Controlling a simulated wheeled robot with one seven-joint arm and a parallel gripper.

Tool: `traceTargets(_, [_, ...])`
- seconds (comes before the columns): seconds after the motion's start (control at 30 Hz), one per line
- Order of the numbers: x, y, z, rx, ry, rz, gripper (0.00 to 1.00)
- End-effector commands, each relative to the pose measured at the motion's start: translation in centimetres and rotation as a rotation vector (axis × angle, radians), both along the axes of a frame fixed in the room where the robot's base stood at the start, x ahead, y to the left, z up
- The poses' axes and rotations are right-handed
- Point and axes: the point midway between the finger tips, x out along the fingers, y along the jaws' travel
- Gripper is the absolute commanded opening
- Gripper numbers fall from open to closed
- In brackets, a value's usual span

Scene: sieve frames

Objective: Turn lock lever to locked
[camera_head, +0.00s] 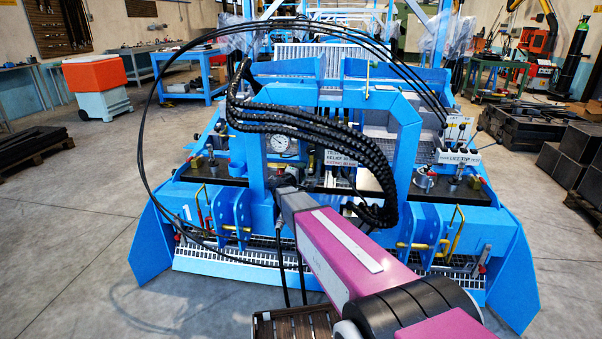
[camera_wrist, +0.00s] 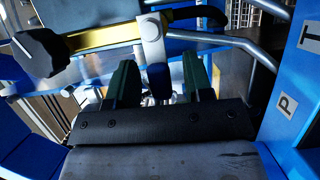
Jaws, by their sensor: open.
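My gripper (camera_wrist: 160,68) shows in the wrist view as two dark green fingers, apart, with a black bracket behind them. Between and beyond the fingertips is a lever-like part with a pale grey clamp (camera_wrist: 152,28) and a blue lower end; contact with the fingers cannot be told. A yellow bar (camera_wrist: 105,36) runs left from the clamp to a black faceted knob (camera_wrist: 40,52). I cannot tell for sure which part is the lock lever. In the head view my arm reaches the middle of the blue machine (camera_head: 405,130), and its fingers are not clearly seen there.
Black hoses (camera_head: 310,135) arch over the machine's front near my arm. A round gauge (camera_head: 280,144) is left of the arm's end. Yellow handles (camera_head: 455,230) stand at the right front. Blue panels (camera_wrist: 298,75) close in at right in the wrist view. Open floor (camera_head: 80,240) lies left.

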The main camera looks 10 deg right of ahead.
Motion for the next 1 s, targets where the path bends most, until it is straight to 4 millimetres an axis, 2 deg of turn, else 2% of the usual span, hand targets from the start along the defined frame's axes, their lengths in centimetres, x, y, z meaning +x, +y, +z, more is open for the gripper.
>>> traceTargets(0.03, [0.0,0.0,0.0,0.0,0.0,0.0,0.47])
traceTargets(0.17, [0.0,0.0,0.0,0.0,0.0,0.0,0.04])
traceTargets(0.2, [0.0,0.0,0.0,0.0,0.0,0.0,0.0])
traceTargets(0.63, [0.0,0.0,-0.4,-0.064,0.022,0.0,0.0])
traceTargets(1.0, [-0.1,-0.2,-1.6,-0.338,0.111,0.0,0.0])
